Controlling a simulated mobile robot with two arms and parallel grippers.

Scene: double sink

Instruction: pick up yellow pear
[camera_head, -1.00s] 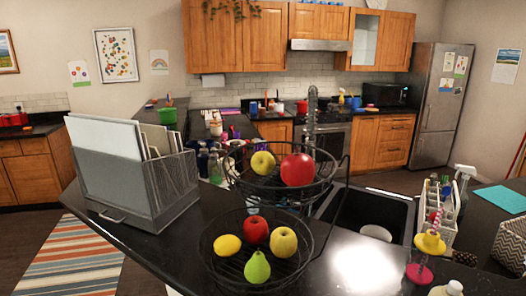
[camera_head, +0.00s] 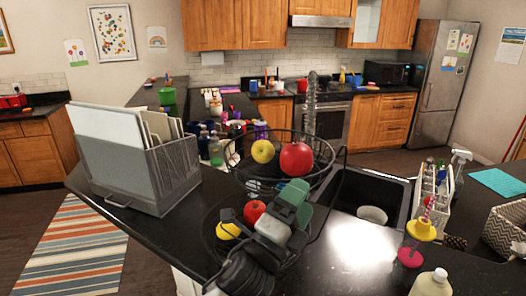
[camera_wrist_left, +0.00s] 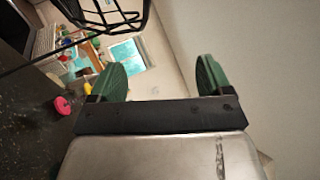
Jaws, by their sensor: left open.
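A two-tier black wire fruit basket (camera_head: 236,172) stands on the dark counter. The yellow-green pear lay in its lower tier a second ago; my left arm and gripper now hide that spot in the head view. My left gripper (camera_head: 298,204), with green finger pads, is in front of the lower tier, its fingers near the upper tier's front rim. In the left wrist view the gripper (camera_wrist_left: 160,78) is open, with nothing between its pads. No pear shows there, only black basket wire at the top. My right gripper is not in view.
A red apple (camera_head: 254,211) and a lemon (camera_head: 227,231) lie in the lower tier. A yellow apple (camera_head: 262,151) and large red fruit (camera_head: 296,158) lie above. A file holder (camera_head: 150,170) stands left; the sink (camera_head: 378,190) is right.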

